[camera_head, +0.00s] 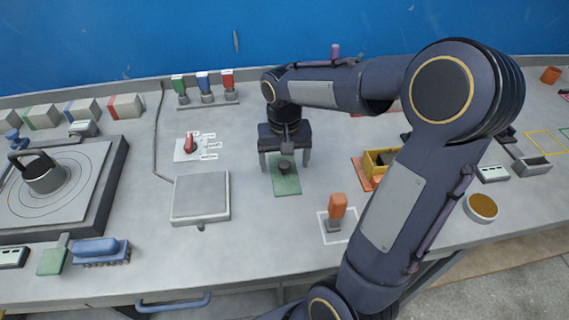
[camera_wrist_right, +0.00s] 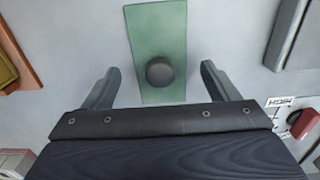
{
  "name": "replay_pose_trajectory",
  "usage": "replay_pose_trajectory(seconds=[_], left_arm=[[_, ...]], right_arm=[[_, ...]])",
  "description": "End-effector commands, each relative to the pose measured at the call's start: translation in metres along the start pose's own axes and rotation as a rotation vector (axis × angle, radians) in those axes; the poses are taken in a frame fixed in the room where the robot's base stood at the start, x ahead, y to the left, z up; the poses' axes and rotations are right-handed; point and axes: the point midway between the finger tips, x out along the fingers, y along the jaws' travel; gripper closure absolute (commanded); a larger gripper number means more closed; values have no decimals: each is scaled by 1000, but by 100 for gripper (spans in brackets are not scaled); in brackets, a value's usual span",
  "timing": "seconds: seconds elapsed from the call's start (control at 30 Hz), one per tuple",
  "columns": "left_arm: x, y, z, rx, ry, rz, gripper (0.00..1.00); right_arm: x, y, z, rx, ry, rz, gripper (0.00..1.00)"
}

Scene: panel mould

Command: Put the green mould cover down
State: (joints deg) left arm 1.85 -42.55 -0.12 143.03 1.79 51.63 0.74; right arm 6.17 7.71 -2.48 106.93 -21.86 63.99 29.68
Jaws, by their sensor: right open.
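The green mould cover (camera_head: 287,187) is a flat green plate with a dark round knob. In the head view it lies on the grey table near the middle, right of a square grey plate. My right gripper (camera_head: 285,165) is directly above it, pointing down. In the right wrist view the cover (camera_wrist_right: 157,40) shows with its knob (camera_wrist_right: 160,71) between the two fingers of my right gripper (camera_wrist_right: 158,80). The fingers are spread wide, with clear gaps on both sides of the knob, and hold nothing. My left gripper is not in view.
The square grey plate (camera_head: 200,197) is left of the cover. A red switch (camera_head: 190,144) is behind it. An orange-handled tool (camera_head: 336,207) stands in a white outline at right front. A yellow box (camera_head: 378,163) on an orange base is to the right. My right arm hides part of the table.

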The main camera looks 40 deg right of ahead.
Motion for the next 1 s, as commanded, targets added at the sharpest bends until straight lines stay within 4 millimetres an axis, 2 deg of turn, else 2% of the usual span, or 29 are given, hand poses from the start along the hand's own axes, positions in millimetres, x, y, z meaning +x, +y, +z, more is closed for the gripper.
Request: replay_pose_trajectory(seconds=[0.03, 0.2, 0.43, 0.63, 1.0], left_arm=[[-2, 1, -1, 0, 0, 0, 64], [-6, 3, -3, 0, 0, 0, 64], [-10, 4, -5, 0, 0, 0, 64], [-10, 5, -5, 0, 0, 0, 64], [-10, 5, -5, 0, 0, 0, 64]], right_arm=[[-13, 0, -1, 0, 6, -3, 19], [-51, -1, -1, 0, 5, -4, 19], [-89, -1, 0, 0, 2, -2, 19], [-101, 0, 0, -1, 1, -1, 19], [-101, 0, 0, 0, 0, -1, 19]])
